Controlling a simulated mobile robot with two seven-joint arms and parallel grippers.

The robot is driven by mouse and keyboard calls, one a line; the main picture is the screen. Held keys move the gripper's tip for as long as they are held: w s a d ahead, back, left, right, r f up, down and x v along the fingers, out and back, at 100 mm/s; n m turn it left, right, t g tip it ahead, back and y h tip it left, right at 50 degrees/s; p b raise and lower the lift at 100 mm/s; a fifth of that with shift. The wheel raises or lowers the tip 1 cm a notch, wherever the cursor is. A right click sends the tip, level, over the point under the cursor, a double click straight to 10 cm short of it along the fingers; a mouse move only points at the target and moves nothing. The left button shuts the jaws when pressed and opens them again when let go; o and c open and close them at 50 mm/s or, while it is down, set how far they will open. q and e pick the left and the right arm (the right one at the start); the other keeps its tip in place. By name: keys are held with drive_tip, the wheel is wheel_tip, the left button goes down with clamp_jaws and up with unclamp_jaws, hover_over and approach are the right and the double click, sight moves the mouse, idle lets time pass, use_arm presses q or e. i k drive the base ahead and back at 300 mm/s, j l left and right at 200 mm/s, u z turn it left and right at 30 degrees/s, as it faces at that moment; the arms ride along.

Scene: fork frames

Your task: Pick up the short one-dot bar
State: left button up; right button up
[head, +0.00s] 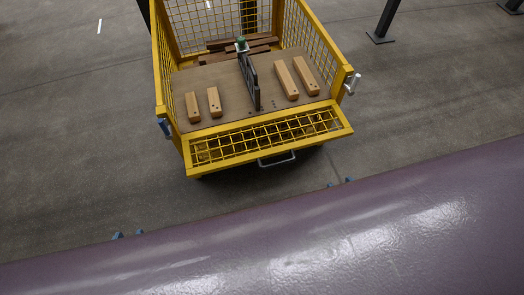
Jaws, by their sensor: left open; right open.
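Two short wooden bars lie side by side on the cart's brown board, left of a dark upright divider (249,82). They are the left short bar (192,107) and the right short bar (214,101). The dot marks on their near ends are too small to count, so I cannot tell which is the one-dot bar. Only the blue fingertips of my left gripper (128,234) and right gripper (339,182) show above a purple surface. Both grippers are open, empty and apart from the bars, on the near side of the cart.
Two longer bars (286,80) lie right of the divider. The yellow mesh cart (348,74) has high sides; its front mesh flap (265,138) slopes toward me. Dark wood strips lie at the back. A glossy purple surface (300,245) fills the bottom, hiding my arms.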

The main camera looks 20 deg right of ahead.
sight(193, 111)
drive_tip(key=z, duration=0.45)
drive_tip(key=j+z, duration=0.95)
drive_tip(key=j, duration=0.3)
drive_tip(key=k+j+z, duration=0.2)
drive_tip(key=j, duration=0.65)
drive_tip(key=k+j, duration=0.15)
drive_tip(key=j, duration=0.3)
drive_tip(key=j+z, duration=0.1)
drive_tip(key=j, duration=0.4)
drive_tip(key=k+j, duration=0.15)
drive_tip(key=j, duration=0.7)
drive_tip(key=i+j, duration=0.15)
drive_tip(key=j, duration=0.25)
